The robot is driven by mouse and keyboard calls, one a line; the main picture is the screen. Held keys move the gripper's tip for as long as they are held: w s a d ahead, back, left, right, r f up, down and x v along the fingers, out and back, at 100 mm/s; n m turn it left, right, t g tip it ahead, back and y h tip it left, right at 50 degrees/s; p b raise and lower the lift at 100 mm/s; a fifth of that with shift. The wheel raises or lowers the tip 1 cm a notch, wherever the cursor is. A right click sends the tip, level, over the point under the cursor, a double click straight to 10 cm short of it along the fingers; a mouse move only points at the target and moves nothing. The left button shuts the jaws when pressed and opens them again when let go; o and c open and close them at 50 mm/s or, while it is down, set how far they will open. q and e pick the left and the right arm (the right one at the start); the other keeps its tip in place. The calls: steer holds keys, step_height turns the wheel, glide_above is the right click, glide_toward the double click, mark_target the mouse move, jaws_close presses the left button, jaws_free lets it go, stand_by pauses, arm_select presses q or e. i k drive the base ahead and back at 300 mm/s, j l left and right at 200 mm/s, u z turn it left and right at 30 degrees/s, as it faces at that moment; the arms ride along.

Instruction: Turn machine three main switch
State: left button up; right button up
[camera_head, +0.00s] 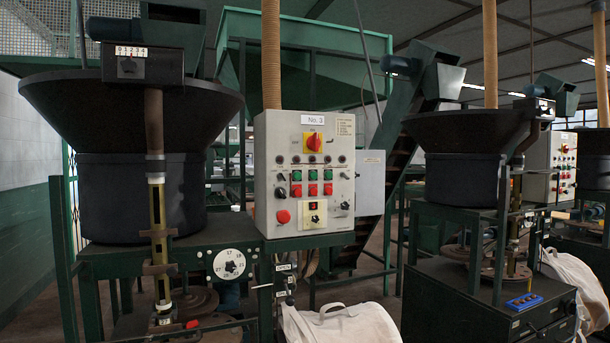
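A grey-white control panel (262,215) marked "No. 3" stands near the middle of the head view. Its main switch (314,142) is a red rotary knob on a yellow square plate in the upper part of the panel. The knob looks tilted, but I cannot tell its exact setting. Below it are rows of small knobs, green and red buttons, a red round button (283,216) at lower left and a small yellow-plated dial (314,218). Neither of my grippers shows in this view.
A black hopper (140,200) on a green frame stands left of the panel, with a white numbered dial (229,264) below. A white bag (345,325) lies beneath the panel. Another machine (460,180) with its own panel (542,165) stands to the right. The space before the panel looks clear.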

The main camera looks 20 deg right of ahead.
mark_target(314, 142)
steer(key=z, duration=0.8)
